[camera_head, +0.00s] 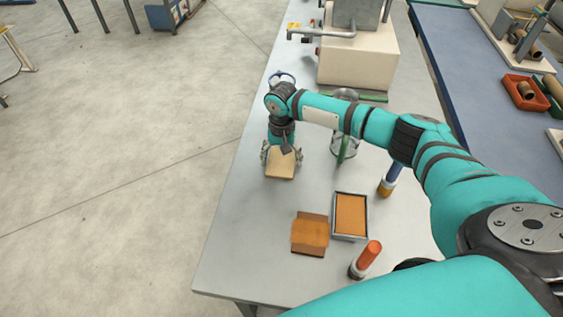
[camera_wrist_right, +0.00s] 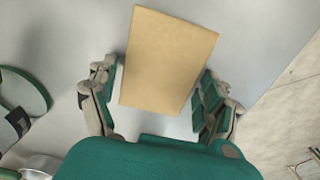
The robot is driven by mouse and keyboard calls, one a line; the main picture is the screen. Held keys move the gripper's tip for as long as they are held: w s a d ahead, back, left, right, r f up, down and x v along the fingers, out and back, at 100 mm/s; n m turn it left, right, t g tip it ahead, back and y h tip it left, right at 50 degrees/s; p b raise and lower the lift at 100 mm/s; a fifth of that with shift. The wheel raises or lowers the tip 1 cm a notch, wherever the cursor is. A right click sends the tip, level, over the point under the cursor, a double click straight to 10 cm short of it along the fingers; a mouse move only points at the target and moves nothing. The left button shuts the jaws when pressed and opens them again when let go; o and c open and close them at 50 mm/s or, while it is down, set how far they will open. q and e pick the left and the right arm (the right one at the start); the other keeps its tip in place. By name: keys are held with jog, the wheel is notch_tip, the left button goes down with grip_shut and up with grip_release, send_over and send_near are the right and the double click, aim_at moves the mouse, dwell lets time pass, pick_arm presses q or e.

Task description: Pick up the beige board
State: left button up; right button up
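The beige board (camera_head: 280,166) lies near the left edge of the grey table in the head view. In the right wrist view the board (camera_wrist_right: 168,60) is a tan rectangle, slightly tilted, in the middle. My right gripper (camera_head: 281,155) is over it, pointing down. In the wrist view my right gripper (camera_wrist_right: 159,76) is open, with one finger on each side of the board's near part. A narrow gap shows at the left finger; contact at the right finger is unclear. My left gripper is not in view.
On the grey table (camera_head: 235,235) are an orange-brown folded piece (camera_head: 310,234), a tray with an orange block (camera_head: 350,216), an orange-topped cylinder (camera_head: 366,258) and a blue cylinder (camera_head: 391,175). A machine (camera_head: 358,55) stands at the back. The table's left front is clear.

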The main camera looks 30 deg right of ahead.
jog(key=c, duration=0.7)
jog(key=shift+r, duration=0.1)
